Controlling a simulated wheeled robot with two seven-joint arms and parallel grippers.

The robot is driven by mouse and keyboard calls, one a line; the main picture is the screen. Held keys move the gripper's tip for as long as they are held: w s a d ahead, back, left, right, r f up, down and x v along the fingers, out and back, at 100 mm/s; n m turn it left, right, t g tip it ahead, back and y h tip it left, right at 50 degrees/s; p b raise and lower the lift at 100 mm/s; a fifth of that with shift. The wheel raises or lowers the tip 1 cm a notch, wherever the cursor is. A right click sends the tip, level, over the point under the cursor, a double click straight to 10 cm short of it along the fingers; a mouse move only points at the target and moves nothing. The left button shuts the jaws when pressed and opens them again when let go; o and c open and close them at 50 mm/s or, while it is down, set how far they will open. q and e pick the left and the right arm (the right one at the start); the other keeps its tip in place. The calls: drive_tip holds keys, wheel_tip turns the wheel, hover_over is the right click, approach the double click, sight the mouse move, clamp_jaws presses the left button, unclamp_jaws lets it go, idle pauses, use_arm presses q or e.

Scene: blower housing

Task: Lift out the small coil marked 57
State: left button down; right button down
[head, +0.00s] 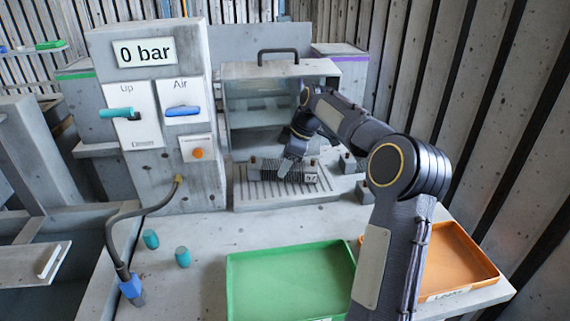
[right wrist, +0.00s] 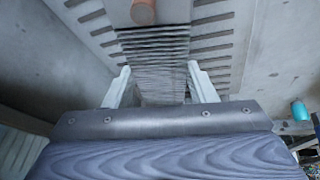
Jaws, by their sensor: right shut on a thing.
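The small coil (head: 268,171), a dark ribbed block with copper-coloured ends, is at the slatted grate in the front of the open housing. In the right wrist view the ribbed coil (right wrist: 158,62) lies between the two pale fingers (right wrist: 160,85), and a copper-coloured end shows at the top. I cannot tell whether the coil touches the grate. My left gripper is not in view.
The housing (head: 330,68) has a clear front panel (head: 262,100) behind the arm. A green tray (head: 240,290) and an orange tray (head: 470,275) stand empty in front. Two teal plugs (head: 183,257) and a hose (head: 150,212) lie left. The grate (head: 245,190) has small blocks beside it.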

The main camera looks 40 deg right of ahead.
drive_tip(key=shift+s+a+r, duration=0.15)
drive_tip(key=shift+s+r, duration=0.1)
drive_tip(key=shift+r, duration=0.1)
drive_tip(key=s+a+b, duration=0.1)
drive_tip(key=s+a, duration=0.1)
drive_tip(key=s, duration=0.3)
drive_tip(key=s+a+b, duration=0.1)
drive_tip(key=s+a, duration=0.2)
drive_tip(key=s, duration=0.2)
drive_tip(key=s+a+b, duration=0.1)
drive_tip(key=s+a, duration=0.2)
drive_tip(key=s, duration=0.2)
drive_tip(key=shift+s+a, duration=0.15)
drive_tip(key=shift+a, duration=0.1)
drive_tip(key=shift+r, duration=0.1)
